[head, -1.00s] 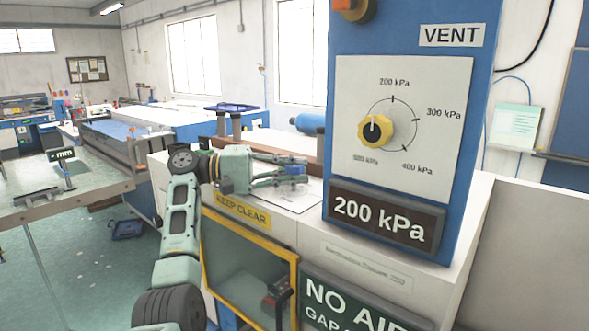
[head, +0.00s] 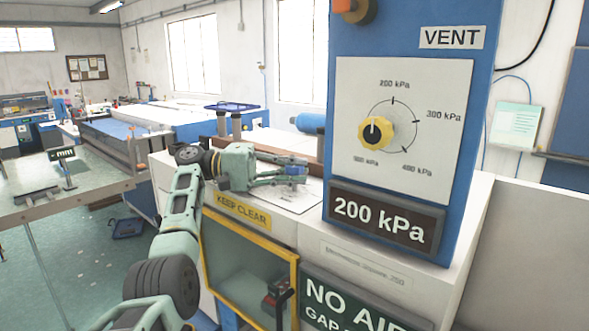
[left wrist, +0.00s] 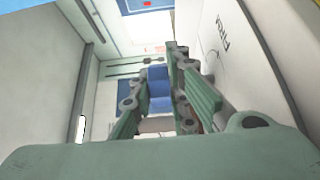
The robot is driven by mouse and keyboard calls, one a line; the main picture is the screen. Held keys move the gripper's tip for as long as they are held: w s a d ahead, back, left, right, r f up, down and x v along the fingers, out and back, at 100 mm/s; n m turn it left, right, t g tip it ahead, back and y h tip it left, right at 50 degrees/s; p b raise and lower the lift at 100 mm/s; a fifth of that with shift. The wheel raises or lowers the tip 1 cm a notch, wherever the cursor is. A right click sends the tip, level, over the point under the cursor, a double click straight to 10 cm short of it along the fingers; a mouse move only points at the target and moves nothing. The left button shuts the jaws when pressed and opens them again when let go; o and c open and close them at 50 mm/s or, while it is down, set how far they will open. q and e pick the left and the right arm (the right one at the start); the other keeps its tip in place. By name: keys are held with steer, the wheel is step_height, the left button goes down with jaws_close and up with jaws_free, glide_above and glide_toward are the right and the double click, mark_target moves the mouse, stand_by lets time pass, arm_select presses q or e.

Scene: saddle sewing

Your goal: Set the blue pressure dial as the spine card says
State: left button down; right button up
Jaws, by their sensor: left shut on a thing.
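A yellow dial knob (head: 376,133) sits on a white scale plate (head: 430,90) on a blue cabinet; the mark on the knob points roughly up, near the 200 kPa label. No blue dial shows on that plate. A dark display (head: 386,219) below reads 200 kPa. My left gripper (head: 296,174) is shut on a small blue thing (head: 293,170), left of the cabinet over the white top. The blue thing also shows between the fingers in the left wrist view (left wrist: 158,98); I cannot tell what it is. My right gripper is out of view.
A small label strip (head: 362,263) on the white front is hard to read. A white sheet (head: 300,200) lies under the left gripper. A yellow-framed opening (head: 250,262) is below. A pale green card (head: 515,126) hangs on the wall at right.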

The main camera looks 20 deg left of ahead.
arm_select(q)
steer(key=c, duration=1.7)
jaws_free()
steer(key=v, duration=0.7)
steer(key=shift+a, duration=0.25)
